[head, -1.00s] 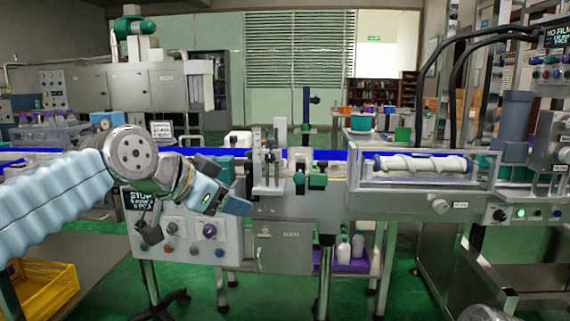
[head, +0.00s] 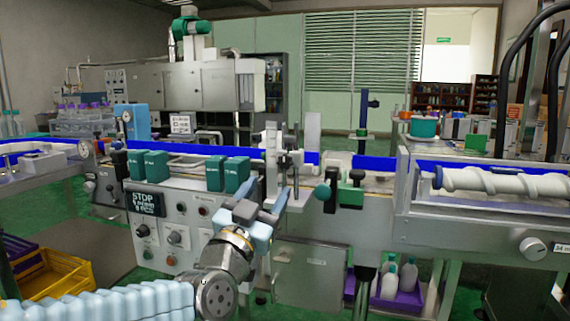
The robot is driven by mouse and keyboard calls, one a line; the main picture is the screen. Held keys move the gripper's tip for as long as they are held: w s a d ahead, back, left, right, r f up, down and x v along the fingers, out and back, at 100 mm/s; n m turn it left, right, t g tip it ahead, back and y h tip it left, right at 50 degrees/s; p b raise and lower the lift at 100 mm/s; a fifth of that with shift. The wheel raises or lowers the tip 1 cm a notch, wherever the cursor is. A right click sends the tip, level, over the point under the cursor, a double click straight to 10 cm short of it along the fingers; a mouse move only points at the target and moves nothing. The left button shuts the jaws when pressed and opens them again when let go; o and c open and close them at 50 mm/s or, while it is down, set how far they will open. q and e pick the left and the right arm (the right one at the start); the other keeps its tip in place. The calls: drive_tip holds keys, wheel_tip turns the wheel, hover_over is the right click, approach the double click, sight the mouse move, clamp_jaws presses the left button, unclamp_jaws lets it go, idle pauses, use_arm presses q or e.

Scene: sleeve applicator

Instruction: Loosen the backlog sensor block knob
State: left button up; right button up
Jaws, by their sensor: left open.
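A grey upright bracket (head: 283,160) with small blocks stands at the conveyor's front edge in the middle of the head view. Just right of it is a round green knob (head: 322,191) beside a dark green block (head: 350,193). I cannot tell for certain which part is the backlog sensor block knob. My left gripper (head: 262,209) is open and empty, pointing up and away, in front of the conveyor, below the bracket and left of the green knob. It appears apart from both. My right gripper is not in view.
A control panel (head: 172,226) with knobs and a STOP display stands left of my gripper. Green blocks (head: 150,165) line the conveyor above it. A yellow crate (head: 55,275) lies low at left.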

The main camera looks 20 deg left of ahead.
sight(284, 164)
use_arm(q)
drive_tip(key=p+x, duration=0.1)
drive_tip(key=x, duration=0.7)
drive_tip(key=shift+w, duration=0.15)
drive_tip(key=c, duration=1)
